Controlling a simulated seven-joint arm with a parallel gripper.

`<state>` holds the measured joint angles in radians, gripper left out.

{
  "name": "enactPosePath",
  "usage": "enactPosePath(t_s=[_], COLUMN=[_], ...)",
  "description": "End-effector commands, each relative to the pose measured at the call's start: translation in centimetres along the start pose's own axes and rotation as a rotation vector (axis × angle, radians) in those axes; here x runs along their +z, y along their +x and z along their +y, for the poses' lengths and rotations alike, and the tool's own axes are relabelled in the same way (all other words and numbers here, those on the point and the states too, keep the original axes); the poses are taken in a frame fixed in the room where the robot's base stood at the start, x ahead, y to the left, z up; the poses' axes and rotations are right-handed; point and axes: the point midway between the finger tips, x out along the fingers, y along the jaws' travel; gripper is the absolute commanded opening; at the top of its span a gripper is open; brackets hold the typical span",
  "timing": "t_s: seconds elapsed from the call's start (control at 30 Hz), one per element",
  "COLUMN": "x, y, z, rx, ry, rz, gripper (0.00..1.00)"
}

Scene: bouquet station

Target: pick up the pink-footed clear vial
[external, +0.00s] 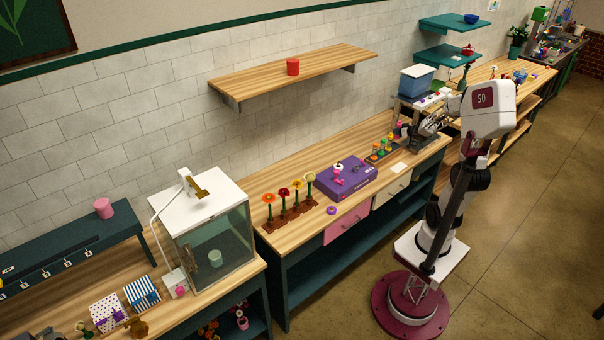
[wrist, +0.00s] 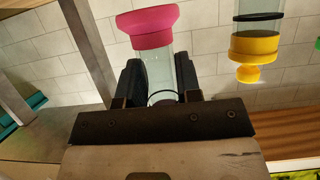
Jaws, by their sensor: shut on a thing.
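The pink-footed clear vial shows in the wrist view, its wide pink foot (wrist: 148,27) at the top of the picture and its clear tube running down from it. My gripper (wrist: 160,80) is shut on the clear tube, with one dark finger on each side. The lower end of the tube is partly hidden by the gripper body. In the external view my gripper (external: 413,131) is over the far right part of the wooden counter; the vial is too small there to make out surely.

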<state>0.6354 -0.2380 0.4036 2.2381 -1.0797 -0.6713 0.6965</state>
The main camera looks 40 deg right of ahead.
Motion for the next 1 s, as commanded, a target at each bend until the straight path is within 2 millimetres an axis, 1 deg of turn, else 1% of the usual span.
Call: enactPosePath(t_s=[0.03,0.1,0.3,0.5,1.0], x=[-0.8,-1.7,-3.3,-3.7,-3.7], y=[-0.3,-0.7,-1.4,-1.5,-1.5], z=[0.0,0.0,0.0,0.0,0.0], rx=[0.000,0.001,0.000,0.000,0.000], ry=[-0.002,-0.002,0.000,0.000,0.000], rz=[0.003,0.002,0.001,0.000,0.000], gripper=[0.00,0.00,0.00,0.00,0.00])
